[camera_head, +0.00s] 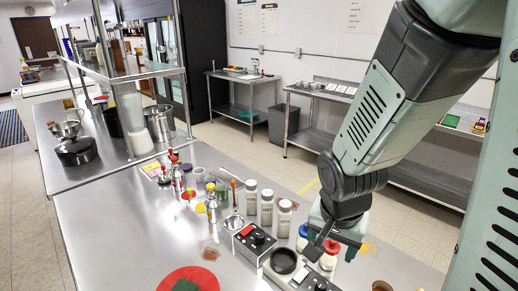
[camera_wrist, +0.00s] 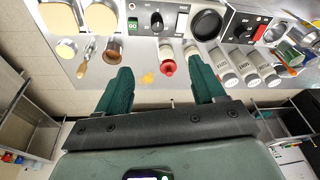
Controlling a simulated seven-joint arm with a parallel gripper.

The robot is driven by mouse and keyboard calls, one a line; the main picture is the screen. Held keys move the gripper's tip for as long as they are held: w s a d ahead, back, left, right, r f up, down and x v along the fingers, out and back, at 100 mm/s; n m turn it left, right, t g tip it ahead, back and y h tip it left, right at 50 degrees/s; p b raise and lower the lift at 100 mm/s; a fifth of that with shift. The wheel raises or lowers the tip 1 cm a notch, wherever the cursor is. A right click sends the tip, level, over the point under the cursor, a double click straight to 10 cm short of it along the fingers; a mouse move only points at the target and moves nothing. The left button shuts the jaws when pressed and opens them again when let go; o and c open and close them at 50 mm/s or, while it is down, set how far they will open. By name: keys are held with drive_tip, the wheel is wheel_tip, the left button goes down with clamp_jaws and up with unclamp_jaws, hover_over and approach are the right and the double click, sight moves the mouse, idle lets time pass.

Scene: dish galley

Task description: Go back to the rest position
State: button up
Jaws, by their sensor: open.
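My gripper (camera_head: 334,238) hangs low over the right edge of the steel counter (camera_head: 122,228), pointing down. In the wrist view its two green fingers (camera_wrist: 158,75) are spread apart with a gap between them. A red-topped container (camera_wrist: 167,67) shows in the wrist view near the right finger, and I see no thing clamped between the fingers. In the head view a red-marked jar (camera_head: 329,256) and a blue-capped jar (camera_head: 304,238) stand close beside the gripper. The gripper partly covers the counter edge behind it.
Several white-capped bottles (camera_head: 267,208) stand in a row left of the gripper. A control box with a red switch (camera_head: 254,241) and a black round dish (camera_head: 283,261) lie nearby. The air above the counter's left part is free.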

drive_tip(key=s+a+r+n+t, duration=0.1)
drive_tip(key=s+r+n, duration=0.1)
drive_tip(key=r, duration=0.4)
drive_tip(key=s+a+r+n+t, duration=0.1)
drive_tip(key=s+r+n, duration=0.1)
drive_tip(key=s+r, duration=0.3)
drive_tip(key=s+r+n+t+y, duration=0.1)
drive_tip(key=s+r, duration=0.3)
drive_tip(key=r, duration=0.4)
drive_tip(key=shift+a+r+n, duration=0.15)
drive_tip(key=shift+a+n, duration=0.25)
drive_tip(key=shift+n, duration=0.1)
